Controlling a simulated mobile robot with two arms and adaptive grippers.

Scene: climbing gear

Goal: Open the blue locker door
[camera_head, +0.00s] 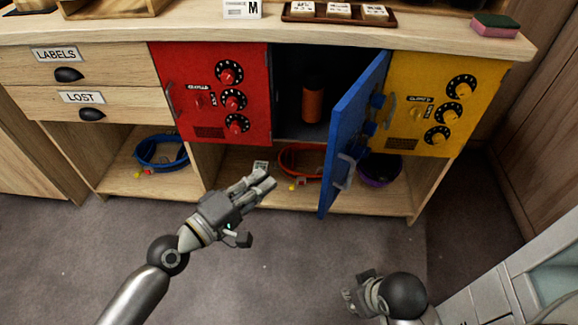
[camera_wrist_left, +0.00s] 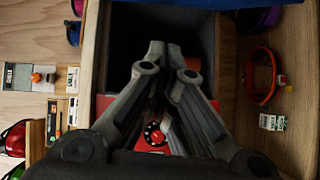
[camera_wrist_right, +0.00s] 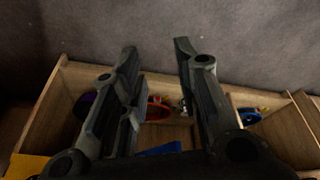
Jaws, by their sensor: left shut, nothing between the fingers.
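The blue locker door (camera_head: 352,135) stands swung out from the cabinet, hinged on its right beside the yellow locker. Its grey handle (camera_head: 345,170) and blue knobs face right. The dark locker interior (camera_head: 290,75) is exposed, with an orange cylinder with a dark top (camera_head: 313,100) inside. My left gripper (camera_head: 265,184) is shut and empty, in front of the lower shelf, left of the door and apart from it. Its closed fingers show in the left wrist view (camera_wrist_left: 165,52). My right gripper (camera_head: 358,290) is low over the floor; its fingers are apart and empty in the right wrist view (camera_wrist_right: 158,50).
The red locker (camera_head: 205,100) and yellow locker (camera_head: 430,110) are closed, flanking the opening. Below, the shelf holds a blue coil (camera_head: 160,153), a red-orange coil (camera_head: 300,160) and a purple bowl-like item (camera_head: 382,170). Carpet floor (camera_head: 250,290) in front is clear.

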